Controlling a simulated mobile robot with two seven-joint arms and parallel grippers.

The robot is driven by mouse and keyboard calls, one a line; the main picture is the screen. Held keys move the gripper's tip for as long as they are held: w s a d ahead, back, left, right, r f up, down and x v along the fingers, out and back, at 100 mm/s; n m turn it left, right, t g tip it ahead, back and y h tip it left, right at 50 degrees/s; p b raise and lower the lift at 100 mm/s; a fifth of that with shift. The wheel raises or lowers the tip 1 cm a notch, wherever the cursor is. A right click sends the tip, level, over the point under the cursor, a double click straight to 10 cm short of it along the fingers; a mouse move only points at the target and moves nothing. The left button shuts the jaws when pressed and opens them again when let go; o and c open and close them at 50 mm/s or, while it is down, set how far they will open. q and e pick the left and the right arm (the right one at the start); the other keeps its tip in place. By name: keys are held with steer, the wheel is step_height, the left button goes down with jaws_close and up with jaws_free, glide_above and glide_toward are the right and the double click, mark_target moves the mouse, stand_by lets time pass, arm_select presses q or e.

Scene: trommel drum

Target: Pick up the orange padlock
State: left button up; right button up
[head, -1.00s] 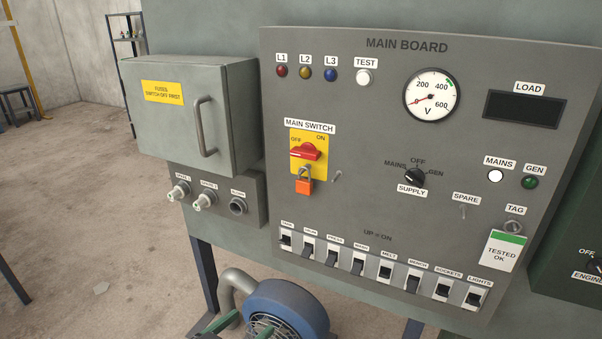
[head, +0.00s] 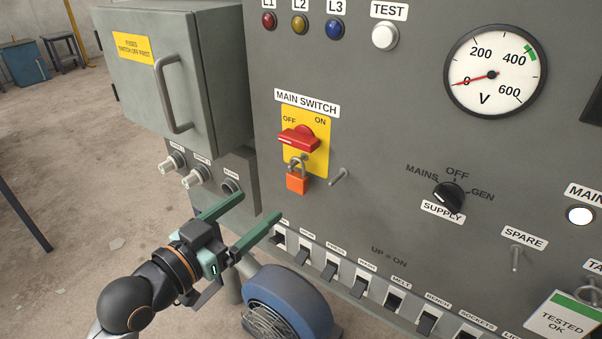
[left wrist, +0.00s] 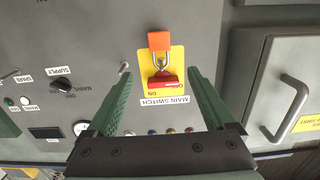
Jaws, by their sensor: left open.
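The orange padlock (head: 297,182) hangs by its grey shackle from the red main switch handle (head: 299,139) on a yellow plate of the main board. The handle lies level, by the OFF mark. My left gripper (head: 261,206) is open and empty, below and to the left of the padlock and apart from it. In the left wrist view, upside down, the padlock (left wrist: 159,41) shows beyond and between the spread green fingers (left wrist: 158,95). My right gripper is not in view.
A metal peg (head: 339,177) sticks out just right of the padlock. The fuse box (head: 160,80) with its handle juts out at the left. Breaker switches (head: 334,264) line the board's lower edge. A blue blower (head: 290,300) stands below.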

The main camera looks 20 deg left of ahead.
mark_target(294, 179)
arm_select(q)
steer(key=shift+f+p+x, duration=0.2)
steer(key=shift+x, duration=2.8)
steer(key=shift+f+p+x, duration=0.15)
steer(key=shift+p+x, duration=0.05)
steer(key=shift+x, duration=2.75)
jaws_close()
